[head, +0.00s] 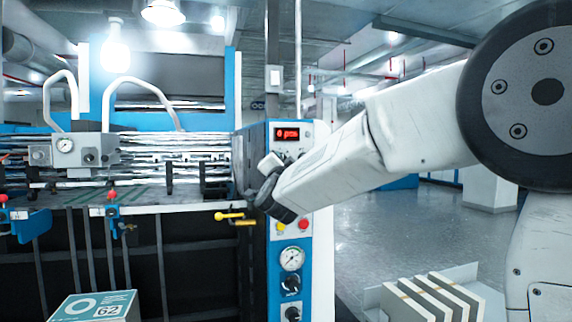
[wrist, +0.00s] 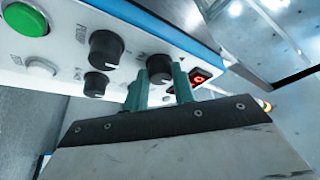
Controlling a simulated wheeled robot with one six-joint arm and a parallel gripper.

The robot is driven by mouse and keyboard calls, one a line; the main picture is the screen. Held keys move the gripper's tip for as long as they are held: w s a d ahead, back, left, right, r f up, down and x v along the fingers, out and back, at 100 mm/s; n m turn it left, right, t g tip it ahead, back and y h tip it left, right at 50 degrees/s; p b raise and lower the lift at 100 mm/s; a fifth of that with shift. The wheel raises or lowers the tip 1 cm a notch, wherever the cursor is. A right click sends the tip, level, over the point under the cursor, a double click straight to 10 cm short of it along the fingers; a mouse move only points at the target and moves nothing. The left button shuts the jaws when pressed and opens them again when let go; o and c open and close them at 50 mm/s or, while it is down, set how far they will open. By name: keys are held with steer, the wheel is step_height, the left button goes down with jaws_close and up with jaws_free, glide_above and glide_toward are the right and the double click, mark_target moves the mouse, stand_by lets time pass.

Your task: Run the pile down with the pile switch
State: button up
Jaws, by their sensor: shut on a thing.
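The blue and white control panel (head: 290,240) stands at the right end of the machine in the head view. In the wrist view it carries several black knobs. My gripper (wrist: 160,80) has its two green fingers shut on the black knob (wrist: 159,66) closest to the red display. I cannot read that knob's label, which is partly hidden, so I cannot tell for certain that it is the pile switch. In the head view my wrist covers the fingers and this knob. I cannot make out the pile clearly.
Beside the held knob are two other black knobs (wrist: 105,48) and a green button (wrist: 25,19). The red display (head: 287,133) is lit. A yellow-handled lever (head: 230,216) sticks out left of the panel. Upright boards (head: 430,298) stand at lower right; open floor lies behind.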

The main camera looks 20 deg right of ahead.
steer(key=o, duration=1)
steer(key=v, duration=0.7)
steer(key=shift+s, duration=0.35)
steer(key=shift+a+f, duration=0.1)
